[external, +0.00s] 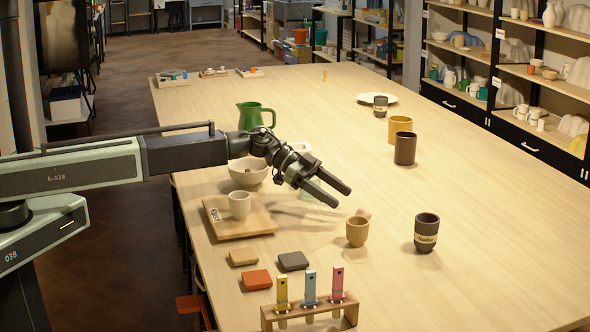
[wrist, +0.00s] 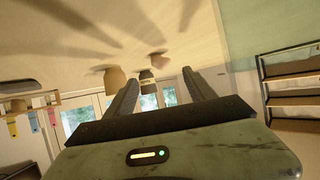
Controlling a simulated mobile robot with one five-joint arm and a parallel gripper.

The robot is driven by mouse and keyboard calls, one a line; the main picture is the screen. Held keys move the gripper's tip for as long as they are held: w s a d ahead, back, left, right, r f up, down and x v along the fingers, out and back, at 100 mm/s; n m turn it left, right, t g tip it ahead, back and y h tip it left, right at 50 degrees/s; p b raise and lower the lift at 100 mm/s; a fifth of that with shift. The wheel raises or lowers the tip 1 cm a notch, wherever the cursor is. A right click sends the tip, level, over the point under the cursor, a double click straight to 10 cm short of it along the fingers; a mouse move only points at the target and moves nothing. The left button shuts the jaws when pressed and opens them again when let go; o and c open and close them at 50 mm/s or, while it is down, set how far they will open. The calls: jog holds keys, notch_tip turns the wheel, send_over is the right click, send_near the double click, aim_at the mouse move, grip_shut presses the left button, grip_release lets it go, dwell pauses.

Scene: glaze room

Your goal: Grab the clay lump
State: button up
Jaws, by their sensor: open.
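The clay lump (external: 363,213) is a small pinkish-tan piece on the table, partly hidden behind a tan cup (external: 357,232) in the external view. In the wrist view, where the table is at the top, the lump (wrist: 158,60) shows between the lines of the two fingers, beyond their tips. My gripper (external: 343,197) is open and empty, above the table and apart from the lump, with its fingers pointing down and right toward it. Both fingers also show in the wrist view (wrist: 161,73).
The tan cup stands close to the lump, and a dark labelled cup (external: 426,232) stands to its right. A white cup on a wooden board (external: 262,224), glaze tiles (external: 257,280) and a test-tile rack (external: 350,312) are left and in front. The table's right side is mostly clear.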

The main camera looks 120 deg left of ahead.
aim_at(358, 211)
jog(key=b+x, duration=0.3)
jog(key=x, duration=0.4)
jog(key=shift+w+a+f, duration=0.15)
jog(key=shift+w+f, duration=0.1)
jog(key=shift+f, duration=0.1)
jog(key=shift+s+r, duration=0.1)
grip_shut()
